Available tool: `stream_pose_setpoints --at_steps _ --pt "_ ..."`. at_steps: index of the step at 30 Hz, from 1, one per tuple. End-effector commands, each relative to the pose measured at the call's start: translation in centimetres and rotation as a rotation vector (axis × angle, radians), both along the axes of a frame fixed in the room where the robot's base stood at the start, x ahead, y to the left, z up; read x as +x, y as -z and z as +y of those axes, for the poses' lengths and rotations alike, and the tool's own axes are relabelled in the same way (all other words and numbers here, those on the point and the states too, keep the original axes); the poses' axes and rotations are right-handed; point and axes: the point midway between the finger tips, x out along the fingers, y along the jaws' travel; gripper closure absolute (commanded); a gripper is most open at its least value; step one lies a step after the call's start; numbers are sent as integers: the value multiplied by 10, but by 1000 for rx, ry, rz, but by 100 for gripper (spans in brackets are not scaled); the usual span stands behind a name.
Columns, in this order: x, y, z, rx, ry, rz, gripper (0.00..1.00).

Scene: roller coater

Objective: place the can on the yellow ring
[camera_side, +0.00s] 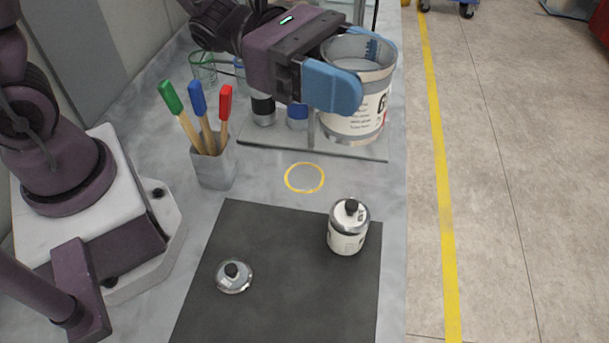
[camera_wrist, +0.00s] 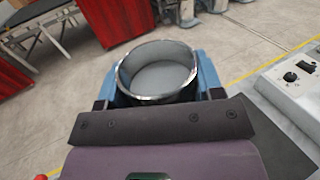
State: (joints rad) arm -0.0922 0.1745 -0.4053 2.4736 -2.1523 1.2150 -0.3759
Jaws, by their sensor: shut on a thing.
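My gripper (camera_side: 350,80) is shut on a large open can (camera_side: 362,108) with a white label, blue fingers on either side of it. The can is upright at the back of the bench, in front of or over a grey rack. I cannot tell whether its base touches the rack. In the wrist view the can (camera_wrist: 160,75) shows its open rim and grey inside between the blue fingers (camera_wrist: 157,82). The yellow ring (camera_side: 305,177) lies flat and empty on the grey bench, nearer the camera than the can.
A grey holder (camera_side: 213,166) with green, blue and red-tipped tools stands left of the ring. A dark mat (camera_side: 285,280) in front carries a small lidded can (camera_side: 348,228) and a loose lid (camera_side: 233,276). A grey rack (camera_side: 290,148) stands behind the ring.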

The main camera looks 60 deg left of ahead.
Motion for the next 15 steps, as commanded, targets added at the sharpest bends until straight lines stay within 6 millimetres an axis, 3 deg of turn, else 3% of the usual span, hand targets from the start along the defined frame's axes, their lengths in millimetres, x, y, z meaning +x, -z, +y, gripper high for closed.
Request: stream_pose_setpoints --at_steps 5,9,15 --pt "37 -7 64 -1 -35 -1 68" --pt "54 -7 137 0 -48 1 68" --pt "44 1 235 -3 -44 3 69"
